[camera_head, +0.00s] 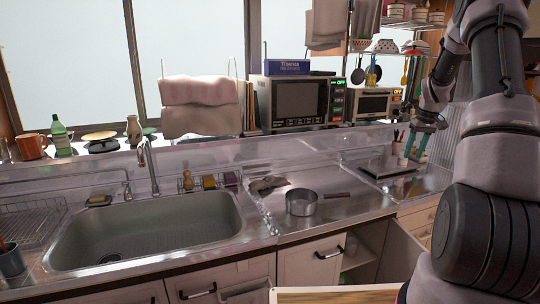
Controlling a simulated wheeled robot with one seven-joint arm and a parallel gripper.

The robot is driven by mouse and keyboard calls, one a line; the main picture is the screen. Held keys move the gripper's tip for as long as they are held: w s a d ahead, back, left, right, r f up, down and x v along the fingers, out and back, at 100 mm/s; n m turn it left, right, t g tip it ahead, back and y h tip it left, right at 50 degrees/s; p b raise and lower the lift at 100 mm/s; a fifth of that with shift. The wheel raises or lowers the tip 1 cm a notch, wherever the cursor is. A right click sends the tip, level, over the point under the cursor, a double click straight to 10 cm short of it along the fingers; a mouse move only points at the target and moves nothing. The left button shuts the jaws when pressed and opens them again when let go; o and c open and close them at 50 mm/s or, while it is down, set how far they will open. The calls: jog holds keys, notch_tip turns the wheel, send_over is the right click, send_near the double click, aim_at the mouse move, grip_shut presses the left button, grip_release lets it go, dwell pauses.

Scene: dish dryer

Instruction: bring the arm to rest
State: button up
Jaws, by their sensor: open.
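My arm (490,140) rises along the right side of the view and bends over the right end of the counter. My gripper (420,143) hangs there with its fingers apart, above or in front of the counter's right part. I see nothing between the fingers. A small pale container (399,141) shows just left of it; I cannot tell whether they touch.
A steel pot (301,202) stands on the counter right of the sink (150,234). A microwave (295,103) and a toaster oven (372,104) stand on the back ledge. A lower cabinet door (401,253) is open. Utensils (372,72) hang near my arm.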

jog(key=s+a+r+m+t, duration=0.1)
jog(key=s+a+r, duration=0.6)
jog(key=a+r, duration=0.25)
jog(key=s+a+r+m+t, duration=0.1)
jog(key=s+a+r+t, duration=0.1)
jog(key=s+a+r, duration=0.7)
jog(key=s+a+r+m+t, duration=0.1)
jog(key=s+a+r, duration=0.1)
jog(key=s+a, duration=0.3)
jog(key=s+a+r+m+t+y, duration=0.1)
jog(key=s+a, duration=0.3)
jog(key=s, duration=0.9)
jog(key=shift+s+a+r+t, duration=0.15)
jog(key=shift+a+r+t, duration=0.2)
jog(key=shift+r, duration=0.35)
